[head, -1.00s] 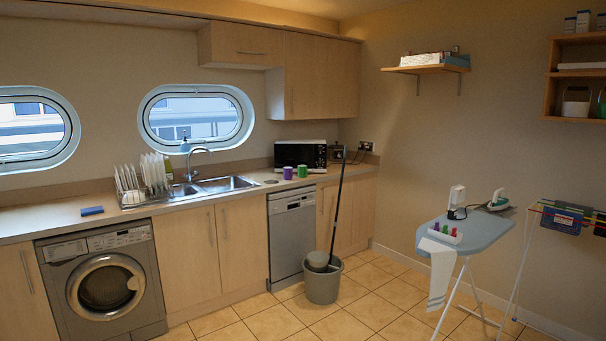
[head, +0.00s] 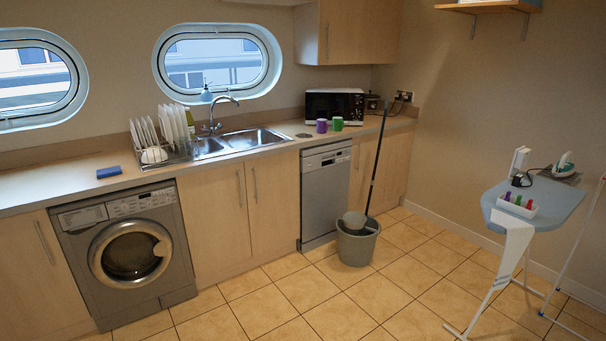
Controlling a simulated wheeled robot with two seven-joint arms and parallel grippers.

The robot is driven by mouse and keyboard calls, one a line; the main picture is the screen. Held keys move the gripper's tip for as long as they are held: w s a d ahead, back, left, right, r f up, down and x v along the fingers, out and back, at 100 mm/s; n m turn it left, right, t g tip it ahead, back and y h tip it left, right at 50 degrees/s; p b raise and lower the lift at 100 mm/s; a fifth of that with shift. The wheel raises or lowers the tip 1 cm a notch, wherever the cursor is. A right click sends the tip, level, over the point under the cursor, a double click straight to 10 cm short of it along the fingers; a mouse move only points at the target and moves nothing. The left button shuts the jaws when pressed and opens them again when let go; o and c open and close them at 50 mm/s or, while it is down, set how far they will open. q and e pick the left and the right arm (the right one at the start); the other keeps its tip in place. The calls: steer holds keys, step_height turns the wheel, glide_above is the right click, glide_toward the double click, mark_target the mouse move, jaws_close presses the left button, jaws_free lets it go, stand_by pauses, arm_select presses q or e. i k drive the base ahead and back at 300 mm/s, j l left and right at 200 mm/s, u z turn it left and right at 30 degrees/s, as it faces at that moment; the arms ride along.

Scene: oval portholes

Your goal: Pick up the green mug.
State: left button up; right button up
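The green mug (head: 338,123) stands upright on the kitchen counter, in front of the microwave. A purple mug (head: 321,126) stands just to its left. Both are above the dishwasher, near the counter's front edge. Neither of my grippers shows in the head view.
The counter (head: 60,191) runs along the back wall with a sink (head: 240,139), dish rack (head: 160,152) and microwave (head: 335,104). A grey bucket (head: 357,246) with a mop stands on the floor before the dishwasher (head: 326,195). An ironing board (head: 550,201) is at right. Tiled floor at front is clear.

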mark_target(338, 123)
steer(key=i+j, duration=0.35)
steer(key=i+j+z, duration=0.1)
steer(key=i+j, duration=0.3)
steer(key=j, duration=0.15)
steer(key=i+j, duration=0.35)
steer(key=j, duration=0.15)
steer(key=i+j, duration=1.55)
steer(key=i+l+u, duration=0.2)
steer(key=i+l, duration=0.2)
steer(key=l, duration=0.2)
steer(key=i+l+u, duration=0.1)
steer(key=l, duration=0.25)
steer(key=i+l, duration=0.3)
steer(key=l+u, duration=0.05)
